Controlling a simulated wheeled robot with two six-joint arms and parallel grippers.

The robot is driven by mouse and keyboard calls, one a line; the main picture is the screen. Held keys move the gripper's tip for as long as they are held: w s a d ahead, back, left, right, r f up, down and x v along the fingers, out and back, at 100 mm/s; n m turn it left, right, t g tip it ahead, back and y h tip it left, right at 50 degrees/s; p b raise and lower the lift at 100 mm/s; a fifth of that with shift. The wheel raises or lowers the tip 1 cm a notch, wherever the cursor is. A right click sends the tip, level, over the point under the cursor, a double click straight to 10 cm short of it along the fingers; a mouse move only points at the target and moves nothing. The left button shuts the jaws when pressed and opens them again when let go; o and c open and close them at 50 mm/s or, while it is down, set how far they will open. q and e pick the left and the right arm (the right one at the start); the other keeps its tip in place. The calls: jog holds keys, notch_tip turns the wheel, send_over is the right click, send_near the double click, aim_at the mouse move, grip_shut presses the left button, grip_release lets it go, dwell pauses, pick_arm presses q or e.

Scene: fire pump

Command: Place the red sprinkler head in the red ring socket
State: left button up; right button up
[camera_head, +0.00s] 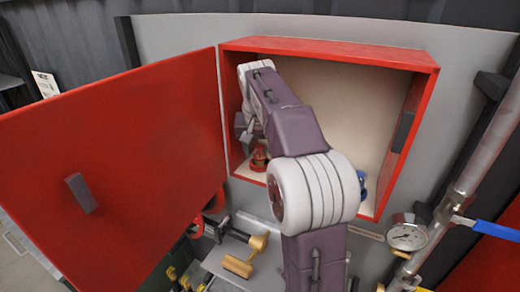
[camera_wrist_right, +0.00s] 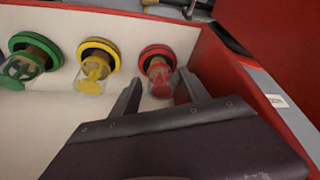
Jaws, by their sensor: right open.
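In the right wrist view, a red ring (camera_wrist_right: 155,53) sits against the pale cabinet surface. A clear, reddish-tinted piece with a brownish part (camera_wrist_right: 159,77) is at the ring; I cannot tell whether it is seated. My right gripper (camera_wrist_right: 159,91) is open, with one finger on each side of this piece and no visible grip on it. In the head view, my right gripper (camera_head: 247,133) is inside the open cabinet, just above a red piece (camera_head: 259,157) at the left of its floor. My arm hides much of the cabinet interior. My left gripper is not in view.
The red cabinet (camera_head: 335,52) has its door (camera_head: 120,160) swung open to the left. A yellow ring (camera_wrist_right: 98,50) and a green ring (camera_wrist_right: 36,45) with matching pieces line up beside the red one. A blue piece (camera_head: 361,184) is right of my arm. A gauge (camera_head: 407,236) and pipe stand right.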

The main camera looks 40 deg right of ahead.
jog(key=p+v, duration=0.2)
jog(key=v, duration=1)
jog(key=shift+p, duration=0.3)
jog(key=shift+w, duration=0.1)
